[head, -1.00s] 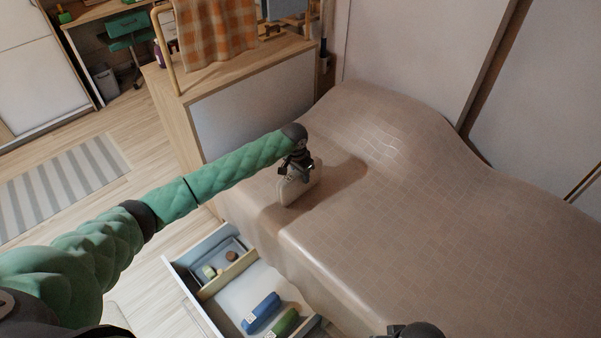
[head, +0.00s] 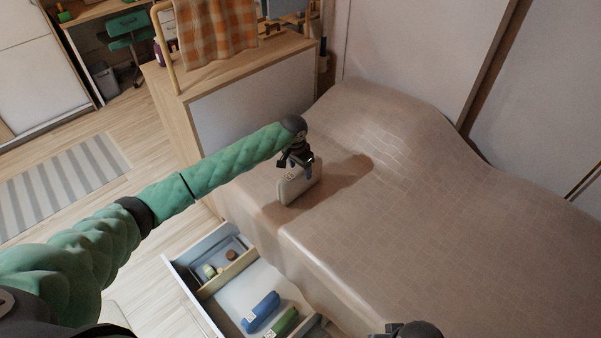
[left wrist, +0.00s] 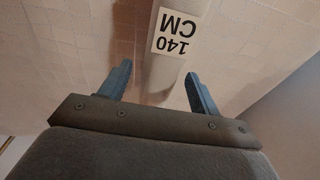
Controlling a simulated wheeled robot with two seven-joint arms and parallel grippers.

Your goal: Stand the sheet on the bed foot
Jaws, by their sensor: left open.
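The sheet (head: 301,187) is a pale, flat folded bundle standing on its narrow edge on the foot of the bed (head: 420,230), near the dresser end. In the left wrist view the sheet (left wrist: 163,78) shows edge-on, with a white "140 CM" label. My left gripper (head: 295,163) is just above the top of the sheet. Its fingers (left wrist: 160,85) are spread on either side of the sheet's edge, with gaps, and hold nothing. Part of my right gripper (head: 408,331) shows at the bottom edge of the head view; its fingers are not clear.
An open drawer (head: 190,290) juts out below the bed, with a blue roll (head: 261,312), a green roll (head: 283,322) and small items in a divided section. A wooden dresser (head: 245,112) with a checked orange cloth (head: 217,30) stands beyond the bed foot. The bed's middle is clear.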

